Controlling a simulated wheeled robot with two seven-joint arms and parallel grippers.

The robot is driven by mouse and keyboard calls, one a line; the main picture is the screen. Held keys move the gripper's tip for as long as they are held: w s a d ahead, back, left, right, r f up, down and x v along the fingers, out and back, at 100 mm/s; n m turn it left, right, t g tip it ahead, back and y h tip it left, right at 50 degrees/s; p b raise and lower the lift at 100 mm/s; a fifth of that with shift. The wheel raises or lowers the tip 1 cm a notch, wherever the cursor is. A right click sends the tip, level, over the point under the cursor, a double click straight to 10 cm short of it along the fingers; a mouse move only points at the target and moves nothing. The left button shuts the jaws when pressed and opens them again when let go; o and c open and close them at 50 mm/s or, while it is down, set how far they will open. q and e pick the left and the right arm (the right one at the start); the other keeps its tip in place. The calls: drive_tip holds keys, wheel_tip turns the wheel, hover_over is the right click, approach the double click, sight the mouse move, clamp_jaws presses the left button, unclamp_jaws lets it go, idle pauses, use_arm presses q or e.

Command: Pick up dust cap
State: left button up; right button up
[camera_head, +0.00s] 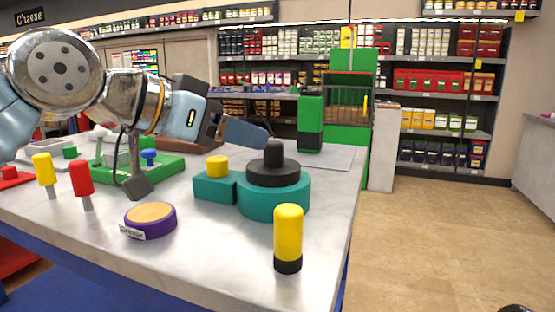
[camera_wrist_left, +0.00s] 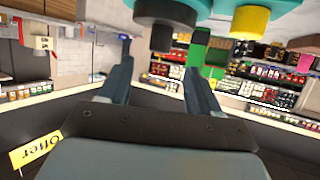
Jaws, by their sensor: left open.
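A short yellow cap (camera_head: 217,166), which looks like the dust cap, sits on the teal side block of the teal vacuum pump (camera_head: 272,199). The pump has a black stepped top (camera_head: 273,165) with a black knob. My left gripper (camera_head: 258,137) is open and empty, level above the table behind the pump, apart from the cap; one finger shows there. In the left wrist view both fingers (camera_wrist_left: 160,62) are spread with nothing between them. There the yellow cap (camera_wrist_left: 250,21) and the black knob (camera_wrist_left: 161,37) show at the top, beyond the fingers. My right gripper is not seen.
A yellow cylinder with black base (camera_head: 288,236) stands at the table's front right. A purple disc (camera_head: 150,220) and red (camera_head: 81,178) and yellow (camera_head: 43,169) handled pieces are at left. A green fixture (camera_head: 160,166) lies behind. Bare grey tabletop (camera_head: 210,265) is in front.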

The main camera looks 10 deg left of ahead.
sight(282, 147)
use_arm(q)
drive_tip(key=x, duration=1)
drive_tip(key=shift+f, duration=0.15)
drive_tip(key=shift+s, duration=0.1)
drive_tip(key=c, duration=1)
drive_tip(key=shift+c, duration=0.2)
